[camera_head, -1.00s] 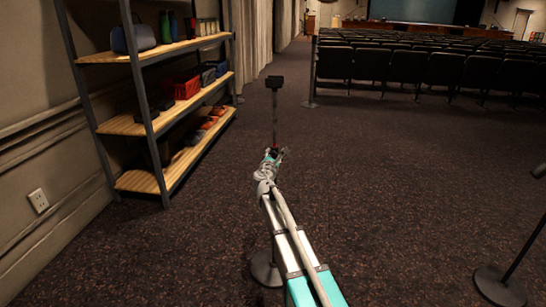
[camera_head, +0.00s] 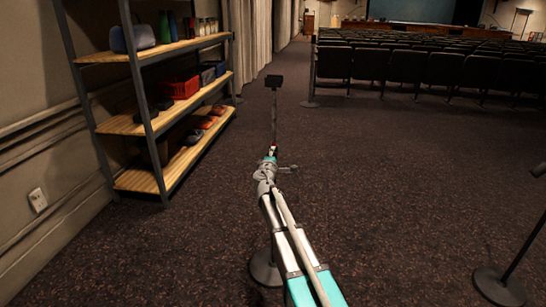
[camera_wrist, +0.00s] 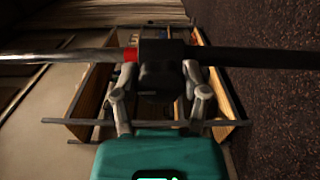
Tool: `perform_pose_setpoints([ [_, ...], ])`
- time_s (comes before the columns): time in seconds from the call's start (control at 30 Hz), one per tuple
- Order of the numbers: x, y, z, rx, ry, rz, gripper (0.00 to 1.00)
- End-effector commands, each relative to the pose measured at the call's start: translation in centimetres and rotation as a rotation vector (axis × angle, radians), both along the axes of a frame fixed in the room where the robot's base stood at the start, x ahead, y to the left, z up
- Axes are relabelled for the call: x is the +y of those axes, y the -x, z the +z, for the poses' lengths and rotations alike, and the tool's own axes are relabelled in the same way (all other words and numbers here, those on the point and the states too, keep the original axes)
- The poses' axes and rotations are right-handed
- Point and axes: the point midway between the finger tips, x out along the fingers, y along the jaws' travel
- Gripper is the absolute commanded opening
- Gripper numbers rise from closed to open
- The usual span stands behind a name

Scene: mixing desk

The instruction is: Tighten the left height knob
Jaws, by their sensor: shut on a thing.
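The left stand is a thin pole (camera_head: 275,118) with a black head (camera_head: 274,82) on top and a round base (camera_head: 264,270) partly behind my arm. In the wrist view its pole (camera_wrist: 255,57) runs crosswise, with a red band (camera_wrist: 130,54) beside a black collar. The black height knob (camera_wrist: 161,80) sticks out from the collar towards my wrist. My gripper (camera_wrist: 160,70) has a finger on each side of the knob and is shut on it. In the head view my gripper (camera_head: 271,156) is at the pole by the red band; the knob is hidden there.
A metal shelf (camera_head: 174,45) with wooden boards, bottles, bins and shoes stands at the left by the wall. Another stand (camera_head: 500,287) is at the right edge. Rows of dark seats (camera_head: 408,68) are at the back. The carpet between is clear.

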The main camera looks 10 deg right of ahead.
Motion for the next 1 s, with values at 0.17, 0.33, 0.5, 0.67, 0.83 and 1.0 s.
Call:
perform_pose_setpoints([
  [0.17, -0.08, -0.11, -0.02, -0.019, -0.057, -0.002, 0.10],
  [0.33, -0.09, -0.11, -0.03, -0.027, -0.079, -0.002, 0.10],
  [0.5, -0.09, -0.11, -0.03, -0.027, -0.080, -0.002, 0.10],
  [0.67, -0.09, -0.11, -0.03, -0.027, -0.080, -0.002, 0.10],
  [0.83, -0.07, -0.08, -0.03, -0.027, -0.080, -0.002, 0.89],
  [1.0, -0.04, -0.04, -0.03, -0.027, -0.079, -0.001, 0.93],
])
